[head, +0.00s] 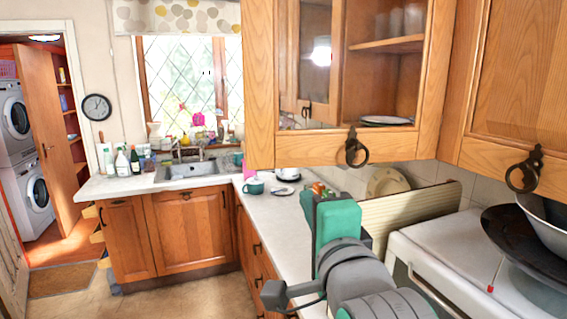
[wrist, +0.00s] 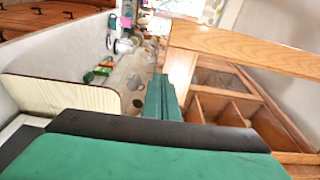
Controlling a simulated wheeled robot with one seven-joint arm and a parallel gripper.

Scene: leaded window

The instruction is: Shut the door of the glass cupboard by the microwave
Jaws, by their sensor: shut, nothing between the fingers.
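The glass cupboard (head: 258,90) hangs at the upper middle of the head view, with an oak frame and a dark ring handle (head: 357,150) on its lower rail. A shelf, drinking glasses and a plate (head: 386,120) show inside. I cannot tell from the head view how far its door stands open. In the wrist view a wooden rail (wrist: 250,45) slants across the upper right, apart from wooden compartments below it. My gripper (wrist: 163,88) is shut and empty, left of these compartments in the wrist view. In the head view, my green and grey arm is below the cupboard and hides the fingertips.
A white appliance (head: 440,245) with a dark pan on top stands at lower right, beside a striped board (head: 420,218). Another oak cupboard (head: 515,80) is at upper right. The counter (head: 262,222) holds a green mug (head: 253,187). Open floor lies at lower left.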

